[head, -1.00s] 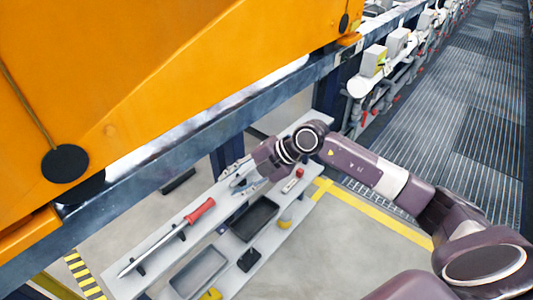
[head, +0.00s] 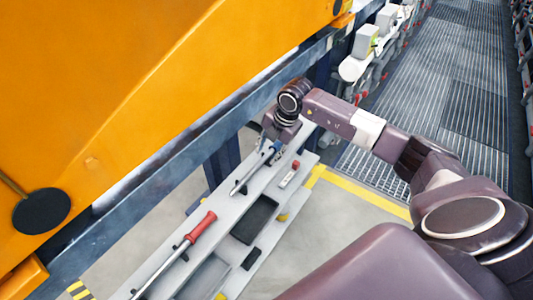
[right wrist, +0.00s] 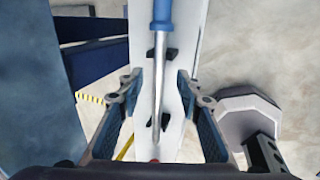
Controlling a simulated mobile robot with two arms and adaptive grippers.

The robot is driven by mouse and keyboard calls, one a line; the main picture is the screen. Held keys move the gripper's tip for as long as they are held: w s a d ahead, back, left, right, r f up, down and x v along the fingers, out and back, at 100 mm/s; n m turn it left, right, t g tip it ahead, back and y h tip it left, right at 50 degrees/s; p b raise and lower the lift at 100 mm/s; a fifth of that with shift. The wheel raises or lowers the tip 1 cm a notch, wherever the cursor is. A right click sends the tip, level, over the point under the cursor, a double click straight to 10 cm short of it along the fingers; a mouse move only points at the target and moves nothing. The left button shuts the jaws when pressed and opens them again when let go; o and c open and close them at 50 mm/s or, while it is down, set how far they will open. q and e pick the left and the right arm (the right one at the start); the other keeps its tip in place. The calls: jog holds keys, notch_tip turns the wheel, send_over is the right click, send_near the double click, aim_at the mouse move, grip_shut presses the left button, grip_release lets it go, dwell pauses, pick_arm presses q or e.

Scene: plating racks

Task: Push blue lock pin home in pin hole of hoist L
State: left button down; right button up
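A blue-handled pin (right wrist: 162,14) with a long thin metal shaft lies along the pale shelf, resting on black holders. It also shows in the head view (head: 242,182), on the shelf's far part. My right gripper (right wrist: 160,84) is open, pointing down over the shelf. Its two fingers stand on either side of the shaft in the right wrist view, apart from it. In the head view the right gripper (head: 272,138) partly hides the blue end. My left gripper is not in view. No pin hole can be made out on the large orange body (head: 150,110).
The shelf (head: 222,208) also holds a red-handled tool (head: 200,228), a dark tray (head: 255,219) and a small red-and-white item (head: 289,175). A blue-grey beam (head: 160,185) runs beside it under the orange body. The floor to the right, beyond the yellow line (head: 365,193), is open.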

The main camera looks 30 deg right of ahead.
aim_at(264, 158)
jog(key=x, duration=0.2)
jog(key=shift+w+f, duration=0.15)
jog(key=shift+f, duration=0.2)
jog(key=shift+w+f+p, duration=0.2)
jog(key=shift+f+p, duration=0.1)
jog(key=shift+f, duration=0.25)
grip_shut()
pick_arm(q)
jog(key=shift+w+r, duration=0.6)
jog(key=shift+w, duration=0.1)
pick_arm(e)
jog(key=shift+w+r, duration=0.1)
